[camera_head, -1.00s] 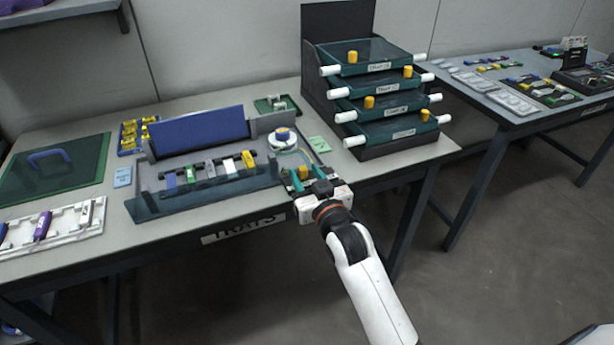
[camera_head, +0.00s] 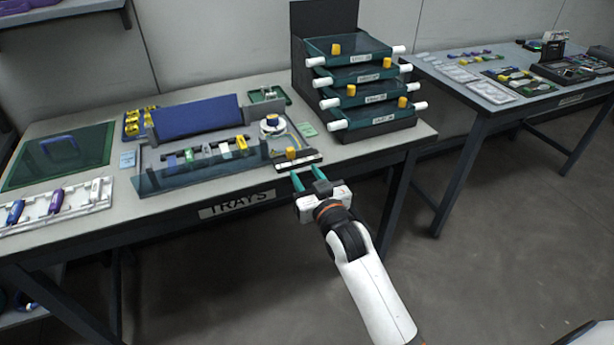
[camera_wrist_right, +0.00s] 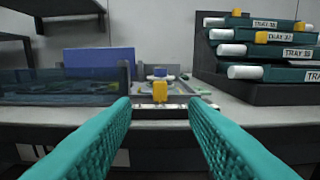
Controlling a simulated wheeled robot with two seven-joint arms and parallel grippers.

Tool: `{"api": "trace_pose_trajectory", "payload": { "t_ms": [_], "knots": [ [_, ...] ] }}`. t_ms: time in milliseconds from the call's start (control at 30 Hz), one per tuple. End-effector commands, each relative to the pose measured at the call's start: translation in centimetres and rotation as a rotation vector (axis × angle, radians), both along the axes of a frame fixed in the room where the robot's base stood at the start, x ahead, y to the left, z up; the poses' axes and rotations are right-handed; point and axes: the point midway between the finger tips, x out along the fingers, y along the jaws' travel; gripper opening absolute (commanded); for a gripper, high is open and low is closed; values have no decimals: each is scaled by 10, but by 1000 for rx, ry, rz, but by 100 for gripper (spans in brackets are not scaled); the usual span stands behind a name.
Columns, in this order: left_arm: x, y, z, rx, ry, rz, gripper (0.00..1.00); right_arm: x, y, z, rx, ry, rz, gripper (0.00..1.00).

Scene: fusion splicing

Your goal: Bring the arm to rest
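My right gripper (camera_head: 308,180) is open, with its two teal fingers apart and nothing between them. It hangs in the air just in front of the table's front edge, below the small grey fixture. In the right wrist view its fingers (camera_wrist_right: 163,130) spread to either side. A yellow knob (camera_wrist_right: 160,91) on the fixture shows beyond the fingertips, apart from them. The same yellow knob (camera_head: 291,153) sits on the fixture in the head view. My left gripper is not in view.
The table (camera_head: 100,226) holds a blue-lidded station (camera_head: 197,117) with several coloured pieces, a white rack (camera_head: 92,205) and a green mat (camera_head: 25,172). A stack of teal trays (camera_head: 345,48) with white handles stands at the right. A second table (camera_head: 470,96) lies beyond clear floor.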

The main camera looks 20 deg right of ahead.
Motion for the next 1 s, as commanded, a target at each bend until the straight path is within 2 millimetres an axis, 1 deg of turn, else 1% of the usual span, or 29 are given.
{"api": "trace_pose_trajectory", "payload": {
  "t_ms": [233,267,333,367,467,500,567,600,667,700,767,800,867,900,967,1000],
  "knots": [
    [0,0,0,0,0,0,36,0,0,-2,-1,6,0,40],
    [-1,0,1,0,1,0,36,0,0,-6,-3,15,1,40],
    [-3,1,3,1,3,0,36,0,2,-23,-7,55,4,40],
    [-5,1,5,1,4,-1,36,0,2,-34,-11,82,6,40],
    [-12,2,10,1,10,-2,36,-8,5,-91,-26,210,15,40],
    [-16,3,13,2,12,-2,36,-15,6,-120,-34,275,20,40],
    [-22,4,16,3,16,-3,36,-30,7,-163,-46,371,27,40],
    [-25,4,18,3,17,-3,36,-44,7,-191,-55,435,33,40],
    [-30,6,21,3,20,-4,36,-67,8,-232,-67,530,42,40],
    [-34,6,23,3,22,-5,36,-84,7,-257,-75,591,46,40],
    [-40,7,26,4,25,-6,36,-114,6,-293,-85,681,55,40],
    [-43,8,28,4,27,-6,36,-135,5,-315,-94,740,60,40],
    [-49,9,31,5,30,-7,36,-171,4,-346,-108,828,69,40],
    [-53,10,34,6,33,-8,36,-195,2,-364,-116,886,74,40],
    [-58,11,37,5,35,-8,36,-235,-1,-389,-127,970,81,40],
    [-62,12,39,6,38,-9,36,-262,-3,-403,-134,1026,86,40]
  ]
}}
